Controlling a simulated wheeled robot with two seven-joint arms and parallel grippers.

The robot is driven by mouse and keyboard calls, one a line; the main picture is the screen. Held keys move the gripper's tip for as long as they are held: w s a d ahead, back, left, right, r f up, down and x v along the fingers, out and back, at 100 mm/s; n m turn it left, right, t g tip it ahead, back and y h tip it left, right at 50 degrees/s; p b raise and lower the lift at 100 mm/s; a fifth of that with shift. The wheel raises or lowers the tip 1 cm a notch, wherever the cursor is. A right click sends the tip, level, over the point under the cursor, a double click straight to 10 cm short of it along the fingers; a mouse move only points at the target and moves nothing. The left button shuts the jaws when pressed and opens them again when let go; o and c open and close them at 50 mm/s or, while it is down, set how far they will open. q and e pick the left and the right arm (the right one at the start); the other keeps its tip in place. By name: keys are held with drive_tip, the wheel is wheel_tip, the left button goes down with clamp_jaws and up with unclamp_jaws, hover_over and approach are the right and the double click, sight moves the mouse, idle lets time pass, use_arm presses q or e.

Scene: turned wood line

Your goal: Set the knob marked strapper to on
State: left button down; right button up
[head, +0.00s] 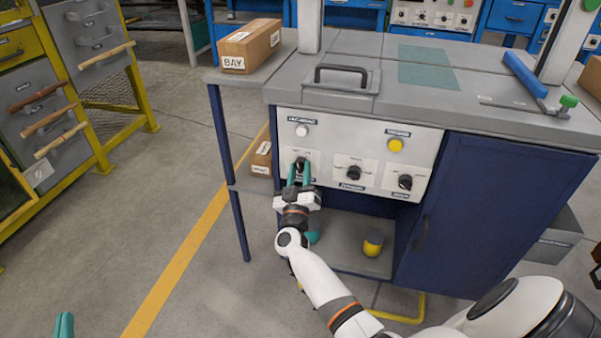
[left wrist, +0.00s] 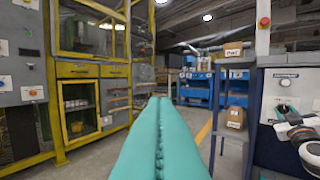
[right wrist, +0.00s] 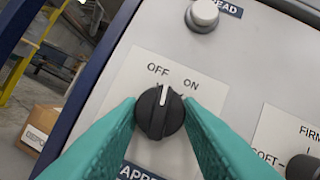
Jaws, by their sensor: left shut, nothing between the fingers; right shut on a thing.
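The strapper knob (right wrist: 160,112) is a round black knob with a white pointer line on a white plate. The label below it is partly covered and shows "APPER". The pointer is near upright in the right wrist view, between the words OFF and ON and nearer OFF. My right gripper (right wrist: 160,120) is shut on this knob, one teal finger on each side. In the head view my right gripper (head: 299,174) is at the left knob of the panel. My left gripper (left wrist: 160,105) is shut and empty; in the head view its tip (head: 64,325) is at the bottom left, away from the panel.
The grey panel (head: 435,140) also carries a white button (head: 302,130), a yellow button (head: 396,145), a middle knob (head: 353,171) and a right knob (head: 405,182). A box (head: 250,46) marked BAY sits on a side shelf. The floor at left is clear.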

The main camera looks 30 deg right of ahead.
use_arm(q)
drive_tip(key=shift+s+d+r+t+h+b, duration=0.1)
drive_tip(key=shift+s+r+t+h+b, duration=0.15)
drive_tip(key=shift+r+t, duration=0.55)
drive_tip(key=shift+s+d+r+t+h+b, duration=0.1)
drive_tip(key=shift+s+r+t+h+b, duration=0.15)
drive_tip(key=shift+r+t, duration=0.55)
drive_tip(key=shift+s+d+r+t+h+b, duration=0.1)
drive_tip(key=shift+s+r+t+h+b, duration=0.2)
drive_tip(key=shift+r, duration=0.85)
use_arm(e)
drive_tip(key=shift+w+a+f+m+g+h, duration=0.1)
drive_tip(key=shift+m+g+h, duration=0.65)
drive_tip(key=shift+m, duration=1.3)
drive_tip(key=shift+w+a+r+m+g+h, duration=0.1)
drive_tip(key=shift+m+g+h, duration=0.6)
drive_tip(key=shift+m, duration=1.4)
drive_tip(key=shift+w+a+f+m+g+h, duration=0.1)
drive_tip(key=shift+m+g+h, duration=0.6)
drive_tip(key=shift+m, duration=1.35)
drive_tip(key=shift+s+g, duration=0.1)
drive_tip(key=shift+g, duration=0.15)
drive_tip(key=o, duration=1)
